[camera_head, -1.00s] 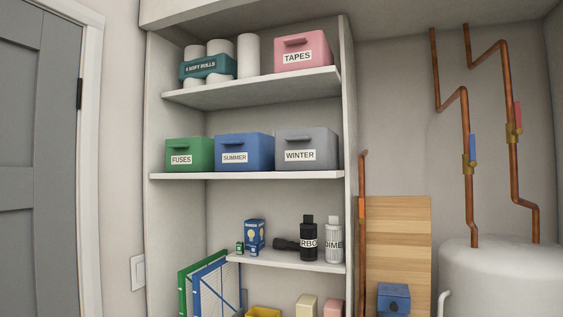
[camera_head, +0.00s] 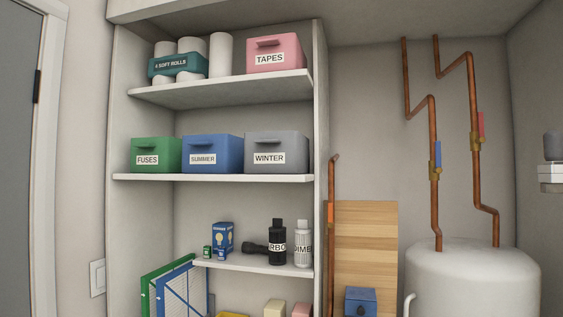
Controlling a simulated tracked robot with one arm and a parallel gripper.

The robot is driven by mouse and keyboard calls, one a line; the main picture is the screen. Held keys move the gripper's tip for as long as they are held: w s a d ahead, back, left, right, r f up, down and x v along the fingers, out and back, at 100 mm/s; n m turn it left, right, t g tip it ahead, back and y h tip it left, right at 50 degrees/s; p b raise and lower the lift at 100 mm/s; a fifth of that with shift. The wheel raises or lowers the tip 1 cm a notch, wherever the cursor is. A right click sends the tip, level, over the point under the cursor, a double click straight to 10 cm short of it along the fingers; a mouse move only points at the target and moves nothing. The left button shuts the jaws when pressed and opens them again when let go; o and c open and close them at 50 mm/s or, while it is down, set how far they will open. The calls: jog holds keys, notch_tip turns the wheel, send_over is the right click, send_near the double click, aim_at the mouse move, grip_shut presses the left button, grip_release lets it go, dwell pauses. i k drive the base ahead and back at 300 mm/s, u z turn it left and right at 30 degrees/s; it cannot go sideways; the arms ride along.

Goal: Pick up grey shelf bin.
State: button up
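The grey shelf bin (camera_head: 284,144) stands on the middle shelf (camera_head: 215,178) of the white shelf unit, at the right end. Its front carries a white label reading WINTER, with a small grey handle above it. The blue bin (camera_head: 211,146) labelled SUMMER stands close on its left. The unit's right side panel (camera_head: 320,150) is just to its right. My gripper is not in view.
A green FUSES bin (camera_head: 156,150) stands left of the blue one. Above are a pink TAPES bin (camera_head: 274,46) and paper rolls (camera_head: 221,55). Bottles (camera_head: 276,246) stand below. Copper pipes (camera_head: 434,150) and a white tank (camera_head: 470,275) are at the right. A grey door (camera_head: 20,160) is at the left.

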aim_at(279, 152)
jog(key=z, duration=0.05)
jog(key=i, duration=1.45)
jog(key=u, duration=0.15)
